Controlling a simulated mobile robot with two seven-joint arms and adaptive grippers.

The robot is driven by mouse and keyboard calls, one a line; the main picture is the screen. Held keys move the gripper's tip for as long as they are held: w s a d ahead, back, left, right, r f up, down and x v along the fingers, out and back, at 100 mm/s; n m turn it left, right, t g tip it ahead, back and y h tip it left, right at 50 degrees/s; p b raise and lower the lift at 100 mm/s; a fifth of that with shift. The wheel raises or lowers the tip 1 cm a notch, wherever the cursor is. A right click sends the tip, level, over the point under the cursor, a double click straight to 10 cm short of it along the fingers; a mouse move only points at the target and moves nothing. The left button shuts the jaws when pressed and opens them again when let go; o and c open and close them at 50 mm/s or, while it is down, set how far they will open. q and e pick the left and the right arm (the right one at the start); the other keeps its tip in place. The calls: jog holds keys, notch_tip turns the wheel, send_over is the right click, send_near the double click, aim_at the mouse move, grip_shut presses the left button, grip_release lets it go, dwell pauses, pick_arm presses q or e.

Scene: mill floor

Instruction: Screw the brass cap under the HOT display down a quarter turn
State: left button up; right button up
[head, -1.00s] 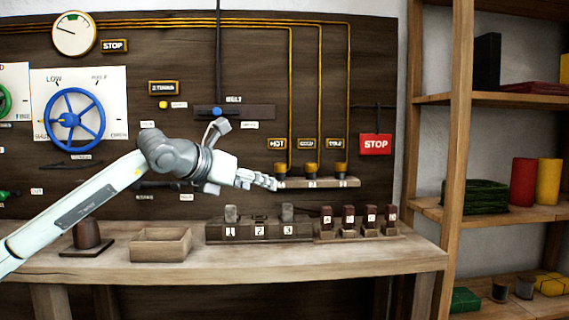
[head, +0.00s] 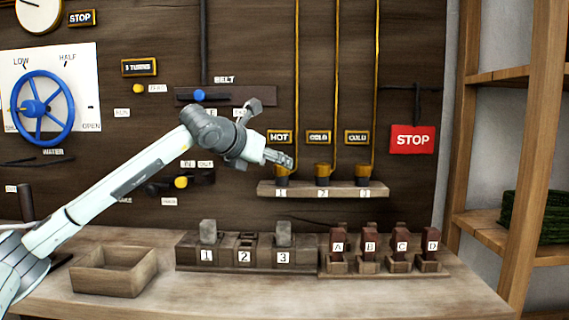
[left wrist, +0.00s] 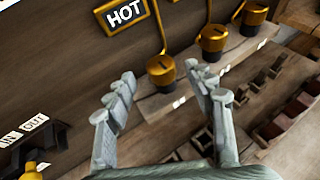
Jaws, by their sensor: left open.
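The HOT display (head: 279,137) hangs on the dark board, and the brass cap (head: 281,171) below it sits on the small shelf at the spot marked 1. My left gripper (head: 282,159) is in front of that cap and partly covers it. In the left wrist view the HOT display (left wrist: 125,14) is at the top and the brass cap (left wrist: 160,70) lies beyond and between the tips of my open left gripper (left wrist: 163,88). The fingers look empty, and I cannot see them touching the cap. My right gripper is out of view.
Two similar caps (head: 322,171) (head: 364,170) stand to the right under COLD displays. Brass pipes run down to the caps. A red STOP sign (head: 412,140) is further right. Below, the bench holds an open wooden box (head: 112,285), a numbered block (head: 225,262) and lettered pieces (head: 338,245).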

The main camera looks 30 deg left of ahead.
aim_at(282, 169)
pick_arm(q)
jog(key=shift+p+x, duration=0.5)
jog(key=shift+x, duration=2.1)
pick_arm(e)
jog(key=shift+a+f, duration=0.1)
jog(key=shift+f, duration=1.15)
pick_arm(q)
jog(key=c, duration=1.2)
jog(key=shift+o, duration=0.2)
